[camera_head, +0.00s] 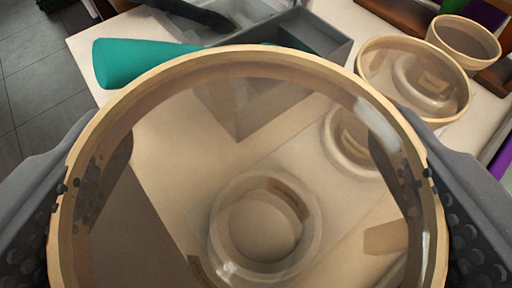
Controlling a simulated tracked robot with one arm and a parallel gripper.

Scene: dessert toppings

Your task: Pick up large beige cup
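A large see-through cup with a thick beige rim (245,62) fills most of the view, close to the camera. I look down through its open top to a round ring at its base (262,228). My gripper (250,205) has one dark, studded finger at the left and one at the right. Both fingers press against the outside of the cup's wall, so the gripper is shut on the cup. The cup's underside is hidden, so I cannot tell whether it touches the table.
A medium beige-rimmed cup (410,85) and a smaller one (466,42) stand at the upper right. A teal cone-shaped object (140,62) lies at the upper left by a grey tray (318,38). Dark floor tiles (40,75) show beyond the pale table's left edge.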

